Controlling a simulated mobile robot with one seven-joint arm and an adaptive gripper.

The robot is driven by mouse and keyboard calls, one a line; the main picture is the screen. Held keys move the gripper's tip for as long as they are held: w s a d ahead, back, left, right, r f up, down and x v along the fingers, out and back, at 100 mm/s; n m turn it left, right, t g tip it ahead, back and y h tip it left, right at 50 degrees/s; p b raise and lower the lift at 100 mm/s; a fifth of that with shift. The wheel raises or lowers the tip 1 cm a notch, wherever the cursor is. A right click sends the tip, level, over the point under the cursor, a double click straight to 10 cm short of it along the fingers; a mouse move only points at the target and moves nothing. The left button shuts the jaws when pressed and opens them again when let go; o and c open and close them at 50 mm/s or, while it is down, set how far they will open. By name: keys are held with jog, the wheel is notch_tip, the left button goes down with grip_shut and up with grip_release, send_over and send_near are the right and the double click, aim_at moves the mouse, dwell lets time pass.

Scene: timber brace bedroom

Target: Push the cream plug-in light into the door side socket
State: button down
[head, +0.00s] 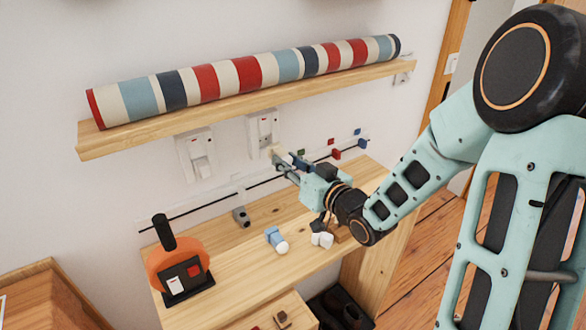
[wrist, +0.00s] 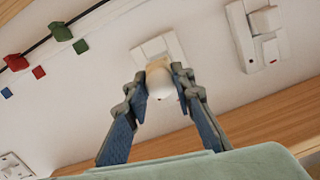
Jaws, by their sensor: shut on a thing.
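The cream plug-in light (wrist: 159,80) is between the fingertips of my gripper (wrist: 161,88), which is shut on it. In the wrist view it overlaps the lower part of a white wall socket (wrist: 172,45); I cannot tell whether it touches or is seated. In the head view my gripper (head: 282,160) reaches the wall at this socket (head: 264,124), the one nearer the door of the two under the shelf's middle. The light is mostly hidden there. The left socket (head: 186,150) has a white plug-in unit on it.
A wooden shelf (head: 150,128) with a striped roll (head: 240,76) sits just above the sockets. A dark rail (head: 215,207) with coloured clips runs below. The bench (head: 220,240) holds an orange round item (head: 178,262), a blue-and-white item (head: 275,239) and small blocks. Another wall plate (head: 402,78) is farther right.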

aim_at(276, 152)
jog(key=shift+x, duration=1.3)
jog(key=shift+w+a+r+b, duration=0.2)
jog(key=shift+w+a+b, duration=0.55)
jog(key=shift+w+b, duration=0.3)
dwell(1.5)
jog(key=c, duration=1.6)
grip_release()
jog(key=shift+w, duration=0.1)
jog(key=shift+d, duration=0.1)
jog(key=v, duration=1.2)
